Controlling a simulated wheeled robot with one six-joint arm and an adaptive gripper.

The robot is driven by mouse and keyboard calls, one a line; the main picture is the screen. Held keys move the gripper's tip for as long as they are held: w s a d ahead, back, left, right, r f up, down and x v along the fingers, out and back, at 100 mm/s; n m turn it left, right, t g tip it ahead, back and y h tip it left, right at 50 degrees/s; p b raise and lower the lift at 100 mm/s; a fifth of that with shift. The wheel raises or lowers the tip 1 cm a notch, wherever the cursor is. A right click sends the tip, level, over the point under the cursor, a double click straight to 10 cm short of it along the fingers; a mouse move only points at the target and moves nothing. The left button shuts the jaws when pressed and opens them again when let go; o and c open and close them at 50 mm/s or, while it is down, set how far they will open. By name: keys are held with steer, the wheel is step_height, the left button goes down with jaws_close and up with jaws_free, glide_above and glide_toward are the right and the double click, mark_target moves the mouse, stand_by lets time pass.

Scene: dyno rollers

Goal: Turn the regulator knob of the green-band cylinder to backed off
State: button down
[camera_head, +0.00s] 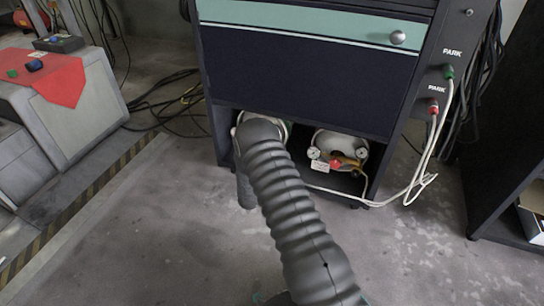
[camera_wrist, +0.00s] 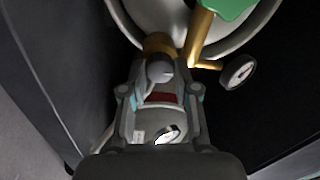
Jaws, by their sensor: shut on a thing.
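The green-band cylinder (camera_wrist: 172,15) stands in the left of the cabinet's bottom bay. In the head view my arm hides most of it, and only a pale rim (camera_head: 287,128) shows. In the wrist view a green part (camera_wrist: 235,8) and brass fittings show at the top. My gripper (camera_wrist: 161,97) is around the regulator. It is shut on the dark red regulator knob (camera_wrist: 160,98), which is mostly hidden between the fingers. A rounded grey part (camera_wrist: 160,71) lies just beyond. One gauge (camera_wrist: 239,72) is at the right, another (camera_wrist: 168,135) between the fingers. The knob's setting cannot be read.
A second cylinder (camera_head: 340,140) with a red knob (camera_head: 336,165) and gauges stands to the right in the same bay. White hoses (camera_head: 440,140) hang at the cabinet's right side. Dark cabinet walls close in around my gripper. The floor (camera_head: 150,240) in front is clear.

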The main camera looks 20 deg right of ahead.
stand_by(0.3)
steer(key=c, duration=0.9)
jaws_free()
steer(key=shift+o, duration=0.2)
steer(key=shift+a, duration=0.1)
steer(key=v, duration=1.1)
steer(key=shift+s, duration=0.4)
steer(key=shift+a+f, duration=0.1)
steer(key=shift+a, duration=0.05)
